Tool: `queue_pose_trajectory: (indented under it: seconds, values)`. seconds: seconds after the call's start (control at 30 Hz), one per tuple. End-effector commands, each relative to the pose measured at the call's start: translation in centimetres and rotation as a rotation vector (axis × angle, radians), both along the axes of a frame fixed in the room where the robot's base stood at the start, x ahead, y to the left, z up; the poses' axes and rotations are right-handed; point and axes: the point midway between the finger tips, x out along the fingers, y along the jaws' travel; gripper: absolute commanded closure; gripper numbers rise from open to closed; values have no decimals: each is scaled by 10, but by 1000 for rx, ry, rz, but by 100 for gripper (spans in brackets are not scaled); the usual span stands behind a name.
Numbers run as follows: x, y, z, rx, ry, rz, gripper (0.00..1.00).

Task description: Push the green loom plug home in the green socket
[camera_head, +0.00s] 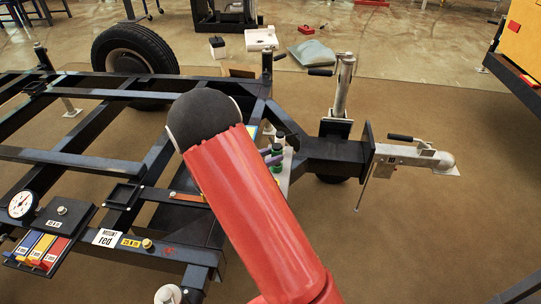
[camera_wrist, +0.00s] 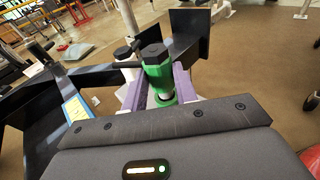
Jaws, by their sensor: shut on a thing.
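The green loom plug (camera_wrist: 157,72) has a black top and stands roughly upright in the wrist view. My gripper (camera_wrist: 160,94) has its purple fingers shut on either side of it. A green ring (camera_wrist: 166,101) shows low between the fingers; I cannot tell whether it is the green socket or part of the plug. In the head view, the plug (camera_head: 278,148) and my purple fingers (camera_head: 271,157) show just past my red arm, with more green (camera_head: 277,168) below them. How deep the plug sits is hidden.
A black trailer frame (camera_head: 105,164) surrounds the work area, with its hitch (camera_head: 413,156) to the right. A jack post (camera_head: 344,86) rises behind the plug. Another black-topped part (camera_head: 291,140) stands close beside it. A gauge and coloured blocks (camera_head: 43,250) sit at lower left.

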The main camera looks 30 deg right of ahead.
Motion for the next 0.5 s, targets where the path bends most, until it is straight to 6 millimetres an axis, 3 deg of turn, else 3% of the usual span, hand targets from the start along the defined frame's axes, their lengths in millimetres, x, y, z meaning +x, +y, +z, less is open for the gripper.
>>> queue_pose_trajectory:
  seconds: [0.5]
  values:
    - [0,0,-14,0,0,0,100]
